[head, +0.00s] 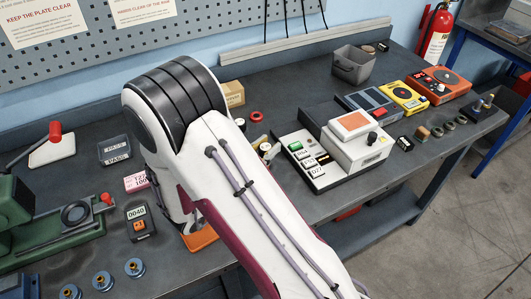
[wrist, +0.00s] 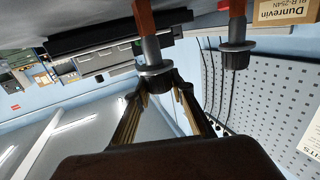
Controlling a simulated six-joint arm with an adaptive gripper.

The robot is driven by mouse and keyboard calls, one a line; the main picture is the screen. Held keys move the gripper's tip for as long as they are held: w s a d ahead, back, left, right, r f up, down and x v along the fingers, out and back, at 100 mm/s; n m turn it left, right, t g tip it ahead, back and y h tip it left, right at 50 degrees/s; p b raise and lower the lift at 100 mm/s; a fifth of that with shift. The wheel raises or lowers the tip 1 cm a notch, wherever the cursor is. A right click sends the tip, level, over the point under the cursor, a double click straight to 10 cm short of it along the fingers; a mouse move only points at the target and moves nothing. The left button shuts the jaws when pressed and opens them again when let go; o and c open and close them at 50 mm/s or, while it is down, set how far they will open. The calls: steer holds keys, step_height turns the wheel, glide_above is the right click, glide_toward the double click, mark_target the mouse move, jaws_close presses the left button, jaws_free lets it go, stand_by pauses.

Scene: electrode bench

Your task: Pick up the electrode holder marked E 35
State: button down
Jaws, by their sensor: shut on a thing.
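In the wrist view my gripper (wrist: 157,90) is closed around a dark, collared holder (wrist: 153,76) with a grey stem. A brown-orange piece (wrist: 145,18) continues from the stem to the top edge. A second, similar dark holder (wrist: 236,52) with a reddish piece above it is to the right, apart from my fingers. No E 35 marking is readable on either holder. In the head view my arm hides the gripper and what it holds. An orange item (head: 201,239) partly shows beside my arm's lower edge.
A white-and-grey instrument (head: 358,148) with several labelled small blocks stands right of my arm. A grey bin (head: 352,66) and a yellow device (head: 403,95) are farther back. A counter showing 0040 (head: 139,222) and a green machine (head: 50,240) are at left.

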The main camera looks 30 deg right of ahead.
steer(key=shift+r, duration=0.2)
steer(key=shift+r, duration=4.8)
